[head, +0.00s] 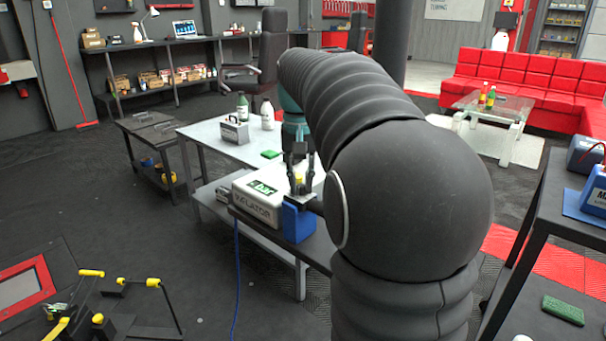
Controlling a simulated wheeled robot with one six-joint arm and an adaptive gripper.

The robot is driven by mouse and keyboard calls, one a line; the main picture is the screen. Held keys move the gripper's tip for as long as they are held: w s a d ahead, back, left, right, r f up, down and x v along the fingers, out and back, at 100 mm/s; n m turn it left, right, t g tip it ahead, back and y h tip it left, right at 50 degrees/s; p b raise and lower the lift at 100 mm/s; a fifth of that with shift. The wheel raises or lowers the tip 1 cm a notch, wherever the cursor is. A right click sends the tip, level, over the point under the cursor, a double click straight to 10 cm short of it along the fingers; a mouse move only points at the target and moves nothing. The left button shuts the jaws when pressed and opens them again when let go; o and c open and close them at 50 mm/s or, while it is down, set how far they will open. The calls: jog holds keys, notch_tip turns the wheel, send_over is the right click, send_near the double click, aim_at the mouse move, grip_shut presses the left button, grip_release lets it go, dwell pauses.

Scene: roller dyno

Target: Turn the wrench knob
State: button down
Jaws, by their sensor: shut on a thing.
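My gripper (300,183) points down at the front end of the middle workbench, below the teal part of my arm. Its dark fingers are shut on a small yellow piece, which I take to be the wrench knob (298,178). It is small and partly covered by the fingers, so its turn angle cannot be told. A blue block (298,224) stands just below the gripper. A white box with a green display (258,204) and dark lettering sits beside it on the left.
The grey workbench (214,143) carries a grey case (235,132), bottles and a green pad (271,154). My dark arm hides much of the centre. A blue hose (236,275) hangs to the floor. A dark shelf stands at right. Floor is clear at left centre.

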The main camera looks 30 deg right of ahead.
aim_at(300, 185)
jog(key=m, duration=0.6)
jog(key=shift+m, duration=0.3)
dwell(0.5)
jog(key=c, duration=1.1)
grip_release()
jog(key=shift+o, duration=0.2)
notch_tip(300, 185, up, 12)
jog(key=shift+w, duration=0.1)
